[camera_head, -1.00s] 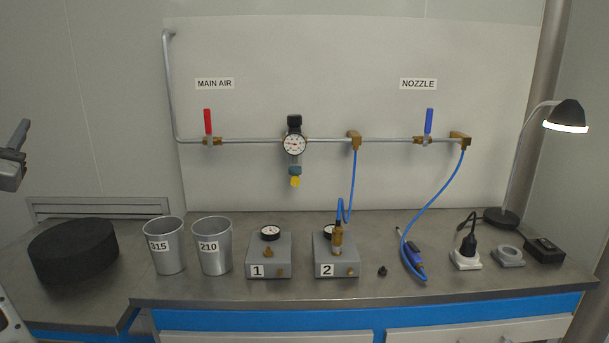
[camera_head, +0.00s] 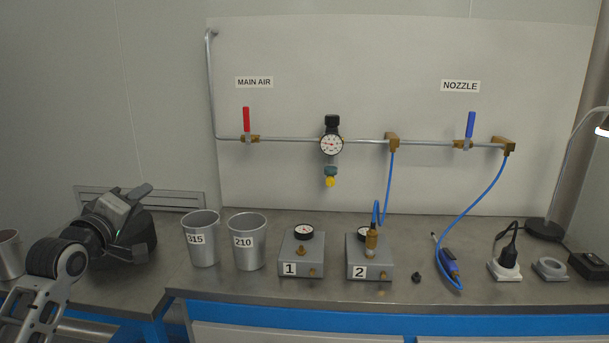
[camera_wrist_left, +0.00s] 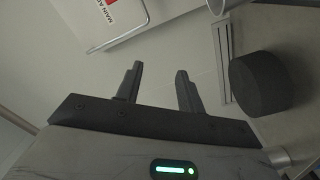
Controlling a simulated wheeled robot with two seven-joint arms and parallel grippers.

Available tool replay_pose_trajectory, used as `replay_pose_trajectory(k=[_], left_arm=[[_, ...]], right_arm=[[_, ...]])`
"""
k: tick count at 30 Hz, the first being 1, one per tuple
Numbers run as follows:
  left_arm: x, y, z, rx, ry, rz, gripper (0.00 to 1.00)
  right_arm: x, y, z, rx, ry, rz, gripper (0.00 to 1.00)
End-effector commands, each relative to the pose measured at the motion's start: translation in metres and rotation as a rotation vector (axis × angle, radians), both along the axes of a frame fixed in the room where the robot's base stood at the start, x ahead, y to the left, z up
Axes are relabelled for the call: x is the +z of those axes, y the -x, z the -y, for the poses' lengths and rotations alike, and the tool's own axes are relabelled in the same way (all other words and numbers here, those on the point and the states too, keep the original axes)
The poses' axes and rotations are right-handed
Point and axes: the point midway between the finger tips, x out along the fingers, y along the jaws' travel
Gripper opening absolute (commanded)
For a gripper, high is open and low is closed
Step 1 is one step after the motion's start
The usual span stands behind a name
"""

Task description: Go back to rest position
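My left gripper (camera_head: 138,220) is at the left of the head view, over the left part of the bench, in front of a black round block that it partly hides. In the left wrist view its two fingers (camera_wrist_left: 158,75) stand apart with nothing between them. The black round block (camera_wrist_left: 265,83) shows to the right of the fingers in that view, apart from them. My right gripper is not in view.
Two metal cups, marked 315 (camera_head: 201,247) and 210 (camera_head: 247,250), stand right of my left gripper. Another metal cup (camera_head: 10,256) is at the left edge. Grey boxes 1 (camera_head: 302,262) and 2 (camera_head: 368,272) and a blue hose (camera_head: 478,205) are farther right.

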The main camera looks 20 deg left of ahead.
Motion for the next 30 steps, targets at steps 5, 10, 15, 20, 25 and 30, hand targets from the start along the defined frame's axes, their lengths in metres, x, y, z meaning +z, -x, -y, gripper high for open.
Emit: replay_pose_trajectory(k=[5, 10, 15, 20, 25, 30], left_arm=[[-0.127, 0.019, 0.067, -0.136, -0.425, -0.29, 0.38], [-0.228, 0.071, 0.129, -0.341, -0.785, -0.476, 0.38], [-0.293, 0.13, 0.177, -0.541, -1.039, -0.559, 0.38], [-0.329, 0.177, 0.21, -0.69, -1.192, -0.585, 0.38], [-0.352, 0.221, 0.237, -0.823, -1.308, -0.586, 0.38], [-0.359, 0.236, 0.266, -0.834, -1.26, -0.576, 0.38]], right_arm=[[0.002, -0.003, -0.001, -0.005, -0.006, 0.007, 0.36], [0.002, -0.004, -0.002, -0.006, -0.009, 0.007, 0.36], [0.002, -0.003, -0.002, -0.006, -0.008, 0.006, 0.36], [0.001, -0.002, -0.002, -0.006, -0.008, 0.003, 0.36], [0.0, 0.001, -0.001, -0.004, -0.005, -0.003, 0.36], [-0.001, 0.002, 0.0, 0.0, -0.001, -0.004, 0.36]])
